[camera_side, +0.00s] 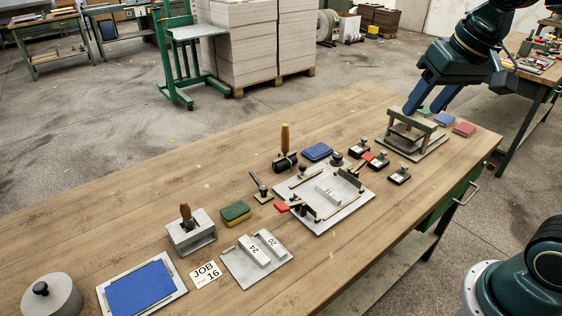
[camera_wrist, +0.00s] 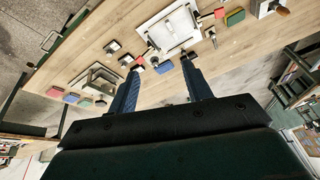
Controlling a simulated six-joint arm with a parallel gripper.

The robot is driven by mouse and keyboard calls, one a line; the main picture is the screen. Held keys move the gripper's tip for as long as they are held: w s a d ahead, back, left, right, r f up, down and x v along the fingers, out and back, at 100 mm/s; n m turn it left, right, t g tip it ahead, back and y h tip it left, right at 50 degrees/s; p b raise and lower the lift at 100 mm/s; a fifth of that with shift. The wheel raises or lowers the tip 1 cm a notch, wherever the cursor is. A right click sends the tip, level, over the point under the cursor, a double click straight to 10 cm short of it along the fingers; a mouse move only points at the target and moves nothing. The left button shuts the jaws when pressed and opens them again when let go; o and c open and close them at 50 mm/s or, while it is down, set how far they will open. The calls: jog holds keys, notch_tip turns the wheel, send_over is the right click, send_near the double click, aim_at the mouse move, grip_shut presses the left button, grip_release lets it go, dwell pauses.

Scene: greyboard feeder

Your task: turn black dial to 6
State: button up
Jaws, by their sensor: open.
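A small round black knob (camera_side: 337,159), which may be the black dial, stands at the far edge of the light grey plate (camera_side: 345,213) on the bench. Its number marks are too small to read. My gripper (camera_side: 428,108) is open and empty, high at the upper right, apart from the knob. In the wrist view my open gripper (camera_wrist: 162,66) has its two blue fingers spread over the bench, with the grey plate (camera_wrist: 170,36) beyond them. I cannot make out the dial surely in that view.
A grey press frame (camera_side: 412,135) stands near my gripper. Small black clamp-like blocks (camera_side: 399,175), a blue pad (camera_side: 317,151), a wooden-handled roller (camera_side: 285,160) and a green-yellow sponge (camera_side: 236,212) surround the plate.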

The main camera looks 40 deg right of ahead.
jog(key=w+d+m+g, duration=0.1)
jog(key=w+d+m, duration=0.2)
jog(key=w, duration=0.7)
jog(key=m+g, duration=0.3)
jog(key=m, duration=0.5)
send_over(338, 154)
notch_tip(338, 154, down, 17)
notch_tip(338, 154, down, 14)
jog(key=shift+r, duration=0.15)
